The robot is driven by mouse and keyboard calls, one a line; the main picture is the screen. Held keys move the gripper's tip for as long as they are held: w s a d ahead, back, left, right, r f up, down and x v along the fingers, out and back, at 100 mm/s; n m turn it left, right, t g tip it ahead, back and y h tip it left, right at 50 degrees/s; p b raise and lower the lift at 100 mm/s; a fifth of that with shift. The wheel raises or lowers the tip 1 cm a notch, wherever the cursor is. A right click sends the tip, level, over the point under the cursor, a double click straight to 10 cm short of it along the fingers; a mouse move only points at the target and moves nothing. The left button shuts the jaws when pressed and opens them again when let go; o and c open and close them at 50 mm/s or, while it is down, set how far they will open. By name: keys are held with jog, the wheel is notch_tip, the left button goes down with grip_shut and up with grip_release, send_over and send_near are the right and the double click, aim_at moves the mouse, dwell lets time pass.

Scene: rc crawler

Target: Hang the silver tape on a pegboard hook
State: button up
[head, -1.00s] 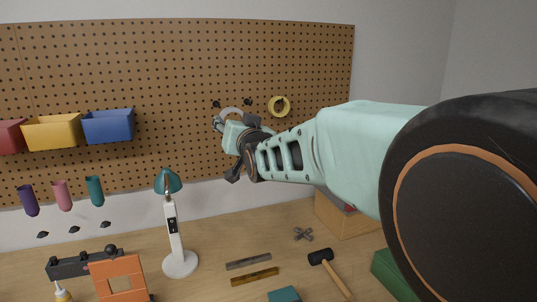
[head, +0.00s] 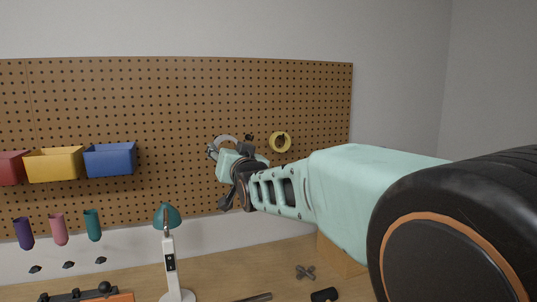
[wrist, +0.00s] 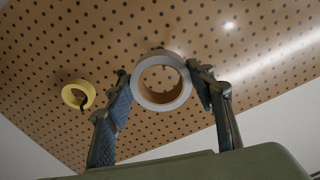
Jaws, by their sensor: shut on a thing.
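The silver tape (wrist: 163,104) is a grey ring held upright between the fingertips of my gripper (wrist: 160,74), one finger on each side. In the head view, the top arc of the silver tape (head: 225,138) shows above my gripper (head: 228,150), in front of the pegboard (head: 170,100). A black hook (head: 249,136) is just right of the tape. A yellow tape (head: 280,149) hangs on a hook further right; it also shows in the wrist view (wrist: 68,97). Whether the silver ring touches the board or goes around a hook, I cannot tell.
Red, yellow and blue bins (head: 109,160) are on the board's left. Below them are purple, pink and teal cups (head: 92,225). A teal lamp (head: 167,216) stands on the wooden bench (head: 225,278). The board between the blue bin and my gripper is clear.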

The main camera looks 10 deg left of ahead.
jog(key=shift+p+x, duration=1.85)
jog(key=shift+x, duration=3.75)
jog(key=shift+w+a+f+b, duration=0.1)
jog(key=shift+f+b, duration=0.65)
jog(key=shift+b, duration=0.05)
jog(key=o, duration=1.3)
jog(key=shift+c, duration=0.2)
jog(key=shift+f, duration=0.1)
